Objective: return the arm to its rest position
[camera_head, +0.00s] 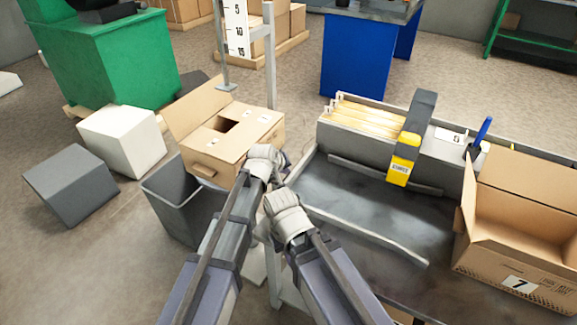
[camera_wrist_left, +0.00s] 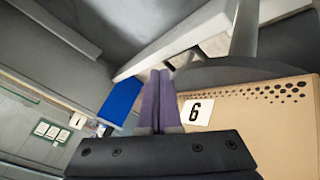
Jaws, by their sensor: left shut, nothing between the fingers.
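My left arm (camera_head: 222,235) reaches up from the bottom of the head view to a pale joint in front of the cardboard box with an opening in its top (camera_head: 222,140). Its fingers cannot be made out there. In the left wrist view my left gripper (camera_wrist_left: 160,74) has its two purple fingers pressed together, with nothing between them. My right arm (camera_head: 325,280) runs beside the left one and ends in a pale joint. My right gripper is not seen.
A grey bin (camera_head: 165,218) stands left of my left arm. The dark worktop (camera_head: 370,205) lies right of the arms, with a grey rack of folders (camera_head: 345,140), a yellow dispenser (camera_head: 402,160) and an open box marked 7 (camera_head: 500,258). Floor is clear at lower left.

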